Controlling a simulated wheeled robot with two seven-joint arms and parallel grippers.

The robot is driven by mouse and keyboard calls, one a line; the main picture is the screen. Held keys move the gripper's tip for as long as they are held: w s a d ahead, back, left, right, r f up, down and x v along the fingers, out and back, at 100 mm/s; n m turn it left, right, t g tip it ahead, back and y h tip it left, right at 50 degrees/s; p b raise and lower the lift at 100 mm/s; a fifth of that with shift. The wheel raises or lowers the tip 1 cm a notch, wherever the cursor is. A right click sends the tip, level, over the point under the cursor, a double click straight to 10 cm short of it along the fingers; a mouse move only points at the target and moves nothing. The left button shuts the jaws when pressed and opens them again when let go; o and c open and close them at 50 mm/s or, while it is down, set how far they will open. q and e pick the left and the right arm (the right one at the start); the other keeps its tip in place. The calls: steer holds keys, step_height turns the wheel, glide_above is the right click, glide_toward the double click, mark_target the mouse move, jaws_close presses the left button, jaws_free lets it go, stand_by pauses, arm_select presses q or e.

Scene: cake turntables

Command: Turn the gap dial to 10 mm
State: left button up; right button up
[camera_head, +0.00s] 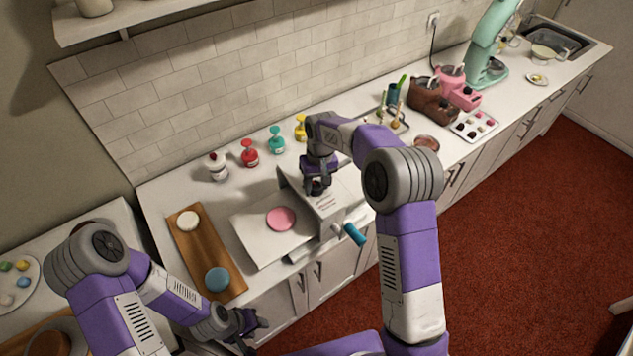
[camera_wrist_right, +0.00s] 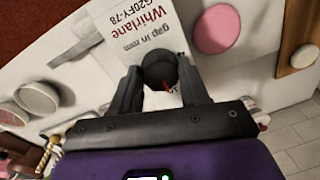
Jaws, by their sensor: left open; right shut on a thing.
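The white machine (camera_head: 328,208) stands on the counter with a flat bed, and its label (camera_wrist_right: 138,22) reads "Whirlane" and "gap in mm" in the right wrist view. The round dark gap dial (camera_wrist_right: 160,66) has a red pointer mark. My right gripper (camera_wrist_right: 161,84) is shut on the dial, one finger on each side. The dial's scale numbers are mostly hidden by the fingers, so I cannot read the setting. In the head view my right gripper (camera_head: 318,186) is over the machine's top and hides the dial. My left gripper (camera_head: 246,326) is open and empty, low in front of the cabinets.
A pink disc (camera_head: 281,219) lies on the machine's bed. A blue crank handle (camera_head: 355,234) sticks out at the front. A wooden board (camera_head: 205,250) with a white and a blue disc lies left. Several coloured bottles (camera_head: 249,153) stand behind. Mixers (camera_head: 460,88) are further right.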

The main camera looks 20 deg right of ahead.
mark_target(318, 185)
steer(key=shift+n, duration=0.3)
steer(key=o, duration=1.1)
steer(key=shift+c, duration=0.2)
steer(key=r, duration=0.7)
steer(key=shift+d+r, duration=0.3)
steer(key=shift+r, duration=0.05)
